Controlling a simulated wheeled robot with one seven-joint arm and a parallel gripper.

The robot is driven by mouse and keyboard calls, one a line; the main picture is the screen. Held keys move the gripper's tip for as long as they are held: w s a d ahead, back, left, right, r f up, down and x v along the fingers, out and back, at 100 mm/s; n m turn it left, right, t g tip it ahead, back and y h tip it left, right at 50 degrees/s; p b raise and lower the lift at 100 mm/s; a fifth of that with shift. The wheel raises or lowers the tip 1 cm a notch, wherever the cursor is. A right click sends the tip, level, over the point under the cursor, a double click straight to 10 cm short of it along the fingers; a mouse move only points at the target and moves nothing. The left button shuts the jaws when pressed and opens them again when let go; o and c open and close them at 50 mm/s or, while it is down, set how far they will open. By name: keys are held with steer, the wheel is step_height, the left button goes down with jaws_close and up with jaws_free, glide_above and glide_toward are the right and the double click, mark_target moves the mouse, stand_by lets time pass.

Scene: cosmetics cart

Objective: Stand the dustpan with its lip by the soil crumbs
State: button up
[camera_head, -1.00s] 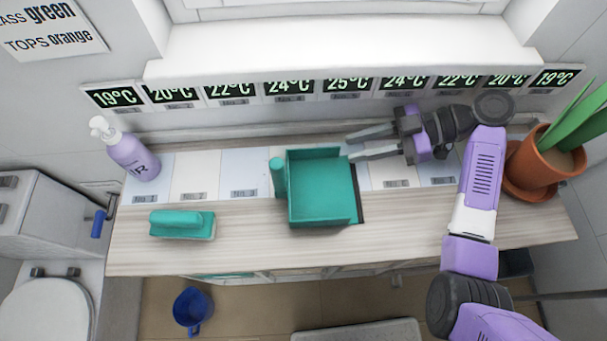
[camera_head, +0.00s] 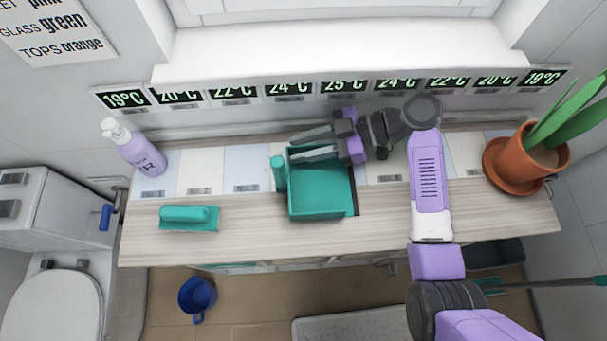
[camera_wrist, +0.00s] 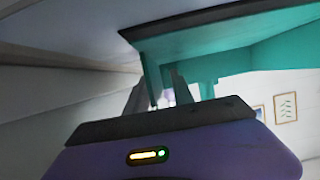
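The teal dustpan (camera_head: 321,192) lies on the wooden counter in the head view, with its open tray facing up and its stubby handle (camera_head: 279,172) on the left. My gripper (camera_head: 293,147) is at the dustpan's back edge, fingers pointing left. The fingers are apart, one over the rear of the tray and one behind it. In the wrist view, teal dustpan parts (camera_wrist: 215,50) fill the upper right, close to the fingers; contact cannot be told. A dark strip (camera_head: 355,198) shows along the tray's right side. I cannot make out soil crumbs.
A teal brush-like block (camera_head: 190,218) lies left of the dustpan. A lilac pump bottle (camera_head: 142,157) stands at the back left. A potted plant (camera_head: 525,160) stands at the right end. Labelled panels line the counter's back. The front strip is mostly clear.

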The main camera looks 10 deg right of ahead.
jaws_close()
stand_by(1.4)
